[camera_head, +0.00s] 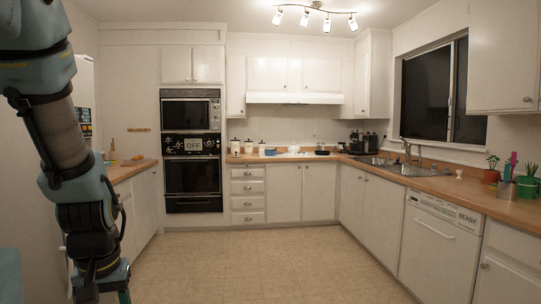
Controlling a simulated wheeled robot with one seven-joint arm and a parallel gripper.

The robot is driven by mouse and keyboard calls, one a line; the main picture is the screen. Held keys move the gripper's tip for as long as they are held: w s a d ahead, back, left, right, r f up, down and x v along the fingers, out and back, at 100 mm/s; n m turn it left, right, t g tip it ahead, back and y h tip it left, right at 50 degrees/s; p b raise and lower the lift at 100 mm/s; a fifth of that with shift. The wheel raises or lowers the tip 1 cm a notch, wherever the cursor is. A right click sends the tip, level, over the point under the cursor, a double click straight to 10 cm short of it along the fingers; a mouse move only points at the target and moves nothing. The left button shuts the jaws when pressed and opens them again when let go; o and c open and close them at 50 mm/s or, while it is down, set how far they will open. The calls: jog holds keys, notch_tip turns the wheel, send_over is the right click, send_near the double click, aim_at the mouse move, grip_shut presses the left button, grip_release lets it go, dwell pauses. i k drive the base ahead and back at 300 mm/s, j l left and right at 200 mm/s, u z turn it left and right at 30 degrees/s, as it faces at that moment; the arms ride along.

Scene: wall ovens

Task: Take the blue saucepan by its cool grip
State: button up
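I cannot clearly make out a blue saucepan or its grip. A small blue item (270,152) stands on the far counter, left of the cooktop, too small to identify. A dark pan-like item (322,152) sits at the right of the cooktop (294,154). My gripper (103,296) hangs at the bottom left, pointing down, partly cut off by the frame edge. It is far from the back counter and touches nothing that I can see. Whether its fingers are open or shut does not show.
Wall ovens (192,150) stand at the back left. White canisters (248,147) line the back counter. A sink (405,169), plants and a dishwasher (438,246) are along the right. A side counter (130,170) lies behind my arm. The tiled floor (265,265) is clear.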

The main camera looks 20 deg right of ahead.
aim_at(268, 151)
jog(key=i+l+z, duration=0.4)
jog(key=i, duration=0.25)
jog(key=i+z, duration=0.4)
jog(key=i, duration=4.35)
jog(key=i+l+u, duration=0.1)
jog(key=i, duration=1.25)
